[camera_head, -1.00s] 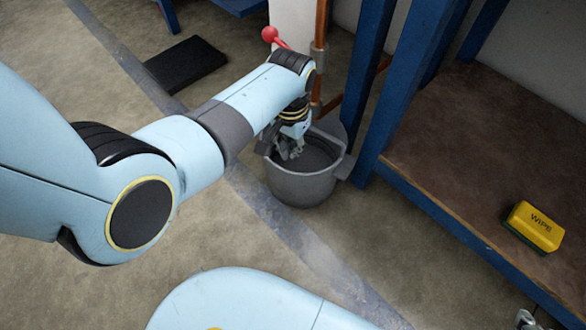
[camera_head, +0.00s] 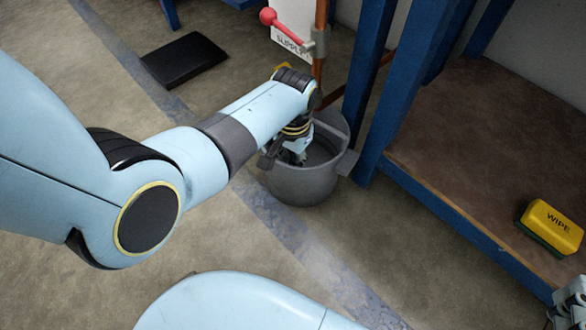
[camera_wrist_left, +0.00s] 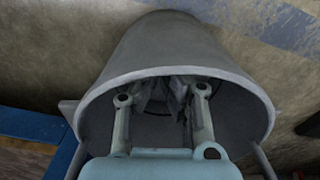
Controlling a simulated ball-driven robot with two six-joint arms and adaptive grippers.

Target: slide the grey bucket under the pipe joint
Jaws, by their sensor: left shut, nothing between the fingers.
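The grey bucket (camera_head: 303,186) stands on the floor beside a blue post, its rim open upward and a handle lug showing on its right. My left gripper (camera_head: 296,157) reaches into the bucket from above, shut and empty. In the left wrist view its fingers (camera_wrist_left: 163,97) are inside the bucket (camera_wrist_left: 172,45), near the inner wall; I cannot tell whether they touch it. The copper pipe (camera_head: 320,70) comes down behind my wrist and a branch runs right. The joint low on it is hidden by my wrist. A grey-white part at the lower right edge may be my right gripper (camera_head: 572,302).
A red-handled valve (camera_head: 319,43) sits on the pipe near a white supply sign (camera_head: 290,28). Blue posts (camera_head: 393,95) and a brown-topped shelf (camera_head: 455,150) bound the right side. A yellow sponge (camera_head: 553,225) lies on the shelf. A black mat (camera_head: 184,61) lies on open floor.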

